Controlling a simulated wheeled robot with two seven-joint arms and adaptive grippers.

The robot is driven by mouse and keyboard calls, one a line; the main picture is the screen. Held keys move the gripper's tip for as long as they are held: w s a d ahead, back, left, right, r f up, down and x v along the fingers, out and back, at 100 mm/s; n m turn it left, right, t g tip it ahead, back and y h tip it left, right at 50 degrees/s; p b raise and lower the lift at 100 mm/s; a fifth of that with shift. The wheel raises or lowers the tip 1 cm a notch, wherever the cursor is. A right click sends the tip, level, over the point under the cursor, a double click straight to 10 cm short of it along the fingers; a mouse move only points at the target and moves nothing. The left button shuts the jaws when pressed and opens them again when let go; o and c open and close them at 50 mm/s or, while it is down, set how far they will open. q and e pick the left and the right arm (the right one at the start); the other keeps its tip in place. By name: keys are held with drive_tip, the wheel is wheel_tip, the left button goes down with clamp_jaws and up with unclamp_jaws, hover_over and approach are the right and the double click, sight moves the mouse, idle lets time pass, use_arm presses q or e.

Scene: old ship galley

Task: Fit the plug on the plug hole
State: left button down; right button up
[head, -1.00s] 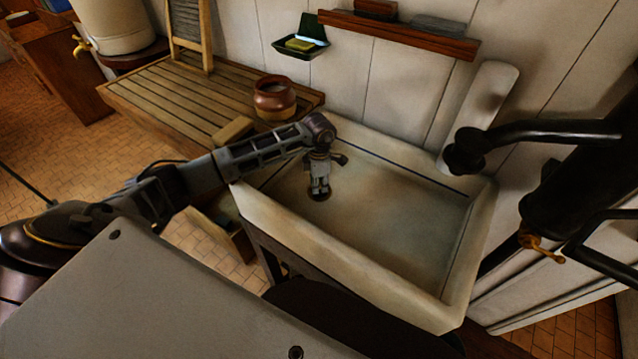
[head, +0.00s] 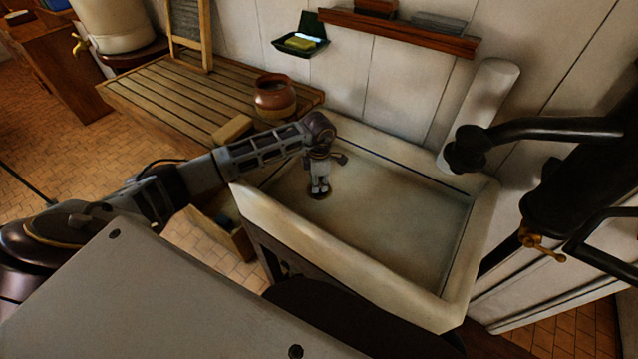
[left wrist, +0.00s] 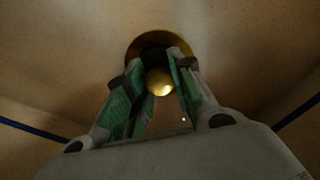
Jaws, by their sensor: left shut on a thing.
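My left gripper (head: 320,190) reaches down into the left part of the pale sink (head: 400,215), its fingertips close to the sink floor. In the left wrist view its green-padded fingers (left wrist: 162,88) are shut on the plug, whose round brass knob (left wrist: 160,82) shows between them. Beyond the fingers is a round brass-coloured rim with a dark inside, the plug hole (left wrist: 140,43). The fingers cover part of it. I cannot tell whether the plug is seated in the hole or just above it. My right gripper is not in view.
A slatted wooden drainboard (head: 165,95) with a brown pot (head: 274,97) adjoins the sink's left side. A soap dish (head: 300,42) and a shelf (head: 400,32) are on the wall. The sink's right half is empty.

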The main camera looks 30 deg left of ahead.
use_arm(q)
drive_tip(key=shift+f, duration=0.3)
drive_tip(key=shift+f+b, duration=0.55)
drive_tip(key=shift+b, duration=0.1)
idle(0.5)
drive_tip(key=c, duration=1.1)
unclamp_jaws()
drive_tip(key=shift+c, duration=0.2)
drive_tip(key=shift+r, duration=6.05)
wheel_tip(320, 180, up, 9)
drive_tip(key=p, duration=0.9)
